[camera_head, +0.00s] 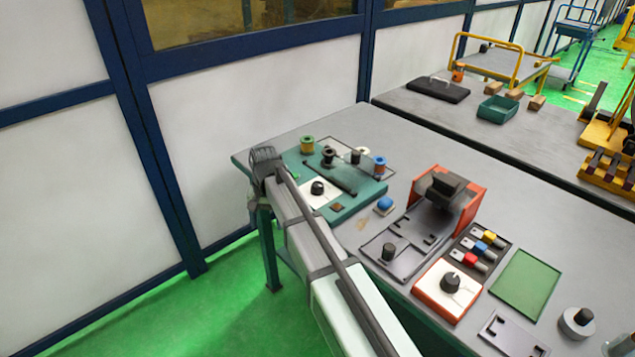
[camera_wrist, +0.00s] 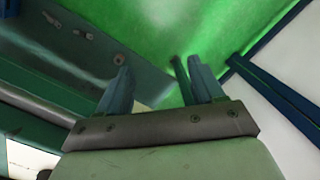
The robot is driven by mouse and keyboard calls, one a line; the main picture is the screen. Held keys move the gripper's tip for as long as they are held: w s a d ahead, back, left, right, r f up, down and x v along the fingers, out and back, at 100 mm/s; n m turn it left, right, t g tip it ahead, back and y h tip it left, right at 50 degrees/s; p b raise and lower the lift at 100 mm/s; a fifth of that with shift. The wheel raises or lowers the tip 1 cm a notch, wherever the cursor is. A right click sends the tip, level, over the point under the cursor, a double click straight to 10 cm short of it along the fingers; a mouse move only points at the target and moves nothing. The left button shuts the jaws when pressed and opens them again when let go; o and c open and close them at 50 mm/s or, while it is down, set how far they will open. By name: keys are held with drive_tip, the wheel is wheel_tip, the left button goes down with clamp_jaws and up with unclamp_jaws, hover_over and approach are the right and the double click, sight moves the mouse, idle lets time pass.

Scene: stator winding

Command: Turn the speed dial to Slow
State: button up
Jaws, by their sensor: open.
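A black knob (camera_head: 451,283) stands on a white-topped orange box near the front right of the bench. Another black knob (camera_head: 317,188) sits on a white plate on the green board at the left. Their markings are too small to read, so I cannot tell which is the speed dial or where it points. My gripper's fingers (camera_wrist: 160,82) are apart with nothing between them in the wrist view. In the head view my arm's end is at the bench's left end, beside the green board and away from the orange box; the fingertips are not clear there.
The green board (camera_head: 349,207) carries several spools. An orange stand (camera_head: 471,212) with a black block rises mid-bench. Red, yellow and blue pieces lie in a dark tray (camera_head: 497,263). A green mat (camera_head: 527,282) lies at right. The wrist view shows green floor (camera_wrist: 150,30).

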drive_tip(key=w+d+r+m, duration=0.3)
drive_tip(key=r, duration=0.3)
drive_tip(key=w+d+r+m, duration=0.2)
drive_tip(key=w+d+r, duration=0.15)
drive_tip(key=r, duration=0.35)
wheel_tip(320, 180, up, 8)
drive_tip(key=m+t, duration=0.1)
drive_tip(key=m, duration=0.3)
hover_over(317, 184)
drive_tip(key=shift+h, duration=0.3)
wheel_tip(317, 184, down, 13)
drive_tip(key=shift+r, duration=0.1)
drive_tip(key=shift+c, duration=0.4)
drive_tip(key=c, duration=1)
